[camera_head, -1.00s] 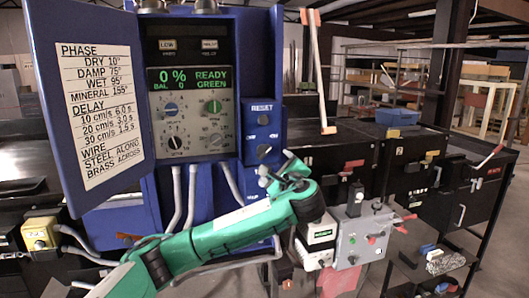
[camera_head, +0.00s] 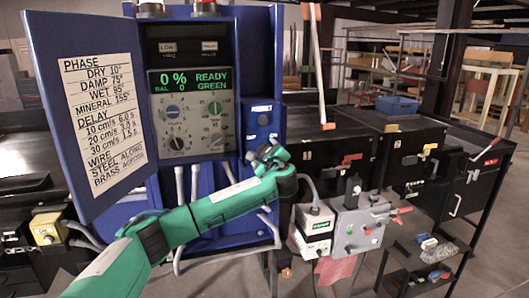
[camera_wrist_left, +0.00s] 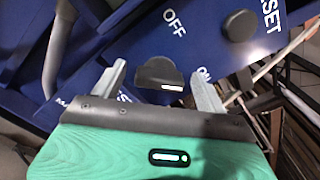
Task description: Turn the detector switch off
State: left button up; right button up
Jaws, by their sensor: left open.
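The detector switch is a dark rotary knob (camera_wrist_left: 158,72) on the blue detector panel (camera_wrist_left: 125,45), seen in the left wrist view. OFF is printed above it and ON to its lower right. A white mark shows at the knob's lower right edge, on the side away from OFF. My left gripper (camera_wrist_left: 163,82) is open, with one finger on each side of the knob; I cannot tell whether they touch it. In the head view my left gripper (camera_head: 264,156) covers the knob, below the reset button (camera_head: 263,119). My right gripper is out of view.
The round reset button also shows close by in the left wrist view (camera_wrist_left: 240,26). The open cabinet door (camera_head: 100,110) stands left of the dial panel (camera_head: 190,115), whose display reads READY GREEN. A grey control box (camera_head: 362,226) with levers stands right of my left arm.

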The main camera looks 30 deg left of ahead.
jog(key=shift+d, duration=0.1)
pick_arm(q)
jog(key=c, duration=1)
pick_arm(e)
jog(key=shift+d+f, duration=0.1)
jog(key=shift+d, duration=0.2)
pick_arm(q)
jog(key=shift+f+b, duration=0.2)
jog(key=shift+b, duration=0.35)
jog(key=shift+d+f+n+b, duration=0.1)
jog(key=shift+f+n+b, duration=0.05)
jog(key=shift+n+b, duration=3.1)
jog(key=shift+a+f+n+b, duration=0.1)
jog(key=shift+f+n+b, duration=0.05)
jog(key=shift+n+b, duration=3.05)
jog(key=shift+d+f+n+b, duration=0.15)
jog(key=shift+n+b, duration=2.3)
jog(key=shift+b, duration=1.55)
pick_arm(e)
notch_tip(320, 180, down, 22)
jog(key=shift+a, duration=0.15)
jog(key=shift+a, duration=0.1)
